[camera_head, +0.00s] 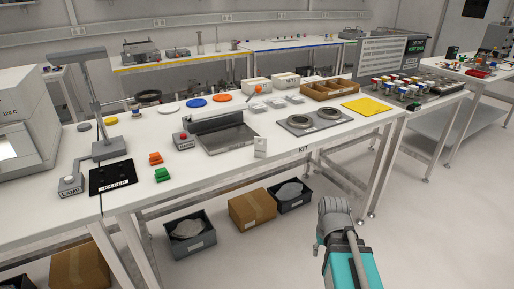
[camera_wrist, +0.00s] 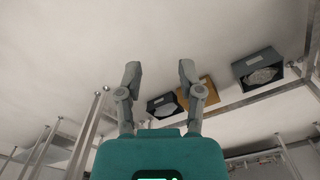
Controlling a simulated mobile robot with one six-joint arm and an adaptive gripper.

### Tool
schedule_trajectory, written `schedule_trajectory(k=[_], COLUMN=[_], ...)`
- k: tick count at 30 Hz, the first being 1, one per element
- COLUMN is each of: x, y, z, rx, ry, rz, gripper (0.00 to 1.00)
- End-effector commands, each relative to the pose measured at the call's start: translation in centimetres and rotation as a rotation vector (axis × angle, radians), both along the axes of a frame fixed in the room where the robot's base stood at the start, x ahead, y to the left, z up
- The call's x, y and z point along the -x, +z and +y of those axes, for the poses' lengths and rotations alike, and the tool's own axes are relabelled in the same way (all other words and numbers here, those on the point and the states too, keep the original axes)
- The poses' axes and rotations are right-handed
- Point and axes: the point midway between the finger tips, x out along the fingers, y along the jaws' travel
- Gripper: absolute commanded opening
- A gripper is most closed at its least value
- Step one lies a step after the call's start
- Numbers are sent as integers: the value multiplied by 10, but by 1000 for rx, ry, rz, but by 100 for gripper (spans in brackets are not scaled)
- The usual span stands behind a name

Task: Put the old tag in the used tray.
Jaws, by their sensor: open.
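My gripper (camera_wrist: 160,72) is open and empty in the wrist view, its two fingers apart over the floor. In the head view my arm stands in front of the bench, and the fingers cannot be made out. I cannot tell for sure which thing is the old tag. A small white upright piece (camera_head: 260,147) stands near the bench's front edge, with writing too small to read. No tray can be read as the used tray.
Bins and a cardboard box (camera_head: 252,209) sit below. Floor at right is clear.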

Motion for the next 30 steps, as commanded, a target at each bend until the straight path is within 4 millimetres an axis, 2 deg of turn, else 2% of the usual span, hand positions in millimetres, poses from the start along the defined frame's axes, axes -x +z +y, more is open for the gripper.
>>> schedule_trajectory(k=[2, 5, 8, 30], x=[-8, -20, -33, -142], y=[13, 28, 47, 191], z=[3, -5, 2, 82], rx=[0, 0, 0, 0], ry=[28, 75, 137, 687], rz=[0, 0, 0, 0], gripper=[49, 49, 49, 49])
